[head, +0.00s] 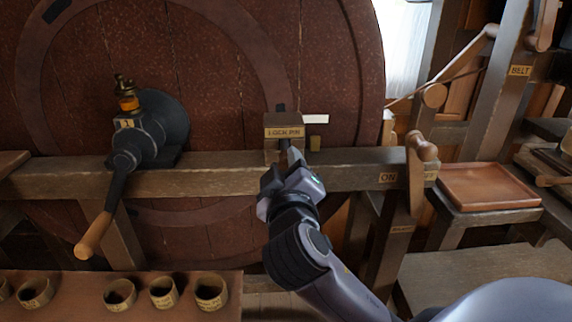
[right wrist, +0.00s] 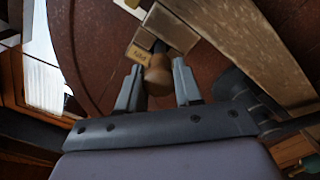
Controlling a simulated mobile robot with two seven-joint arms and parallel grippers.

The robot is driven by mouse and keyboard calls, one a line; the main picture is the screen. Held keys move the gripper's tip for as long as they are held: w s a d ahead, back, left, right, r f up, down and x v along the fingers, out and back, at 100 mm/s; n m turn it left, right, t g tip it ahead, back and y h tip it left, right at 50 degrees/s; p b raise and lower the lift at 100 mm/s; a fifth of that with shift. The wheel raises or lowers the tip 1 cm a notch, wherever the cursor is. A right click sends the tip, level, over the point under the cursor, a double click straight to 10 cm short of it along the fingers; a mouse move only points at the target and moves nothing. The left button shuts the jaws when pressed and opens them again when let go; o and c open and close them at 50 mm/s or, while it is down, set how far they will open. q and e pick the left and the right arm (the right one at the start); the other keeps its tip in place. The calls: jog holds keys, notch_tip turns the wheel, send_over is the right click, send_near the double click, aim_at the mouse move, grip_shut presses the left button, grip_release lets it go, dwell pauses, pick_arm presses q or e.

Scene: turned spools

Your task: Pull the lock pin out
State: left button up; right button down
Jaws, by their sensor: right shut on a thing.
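The lock pin (head: 284,144) sits below a wooden block labelled LOCK PIN (head: 284,126), on the beam in front of the big red-brown wheel. My right gripper (head: 285,163) reaches up to it from below and hides its lower part. In the right wrist view the pin's round wooden knob (right wrist: 158,78) lies between the two fingers of my right gripper (right wrist: 158,70), which is shut on it. The dark shaft above the knob runs to the block. My left gripper is not in view.
A crank (head: 124,165) with a wooden handle stands left on the beam (head: 210,180). A wooden lever (head: 416,170) beside an ON label stands right of my arm. A tray (head: 490,188) is further right. Several small round cups (head: 163,292) stand on the table at lower left.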

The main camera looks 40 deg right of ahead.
jog(key=c, duration=0.8)
grip_release()
jog(key=shift+s+a, duration=0.15)
jog(key=shift+s, duration=0.05)
jog(key=shift+o, duration=0.2)
jog(key=v, duration=0.7)
jog(key=shift+b, duration=0.45)
